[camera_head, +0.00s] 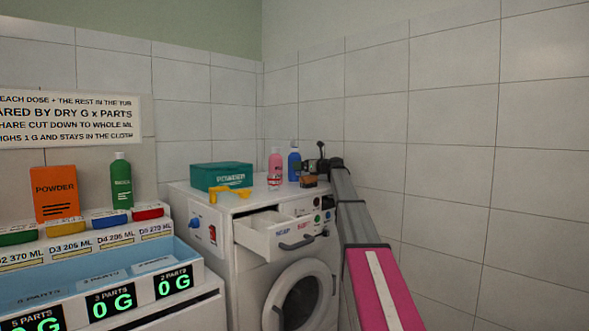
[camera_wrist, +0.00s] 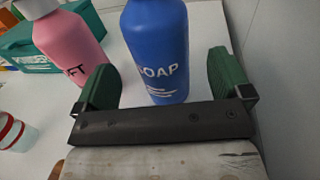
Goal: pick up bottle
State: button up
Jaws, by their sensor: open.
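A blue bottle marked SOAP (camera_wrist: 158,50) stands upright on the white washing machine's top; it also shows in the head view (camera_head: 294,166). My gripper (camera_wrist: 164,68) is open, and its two green fingers appear on either side of the lower part of the blue bottle, with gaps on both sides. I cannot tell how deep the bottle sits between them. In the head view my gripper (camera_head: 312,166) is small, just right of the bottle. A pink bottle (camera_wrist: 66,35) with a white cap stands left of the blue one, also in the head view (camera_head: 275,165). A green bottle (camera_head: 121,183) stands far left.
A teal box (camera_head: 221,176) and a yellow object (camera_head: 229,193) lie on the washing machine (camera_head: 225,250), whose drawer (camera_head: 270,236) is pulled out. A small clear cup with red bands (camera_wrist: 14,133) is near the pink bottle. A tiled wall (camera_head: 480,140) is close on the right.

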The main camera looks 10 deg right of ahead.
aim_at(292, 142)
jog(key=x, duration=0.4)
jog(key=shift+r, duration=0.15)
jog(key=c, duration=1.2)
jog(key=shift+o, duration=0.2)
jog(key=shift+r, duration=0.1)
notch_tip(292, 142, up, 10)
jog(key=shift+f, duration=0.1)
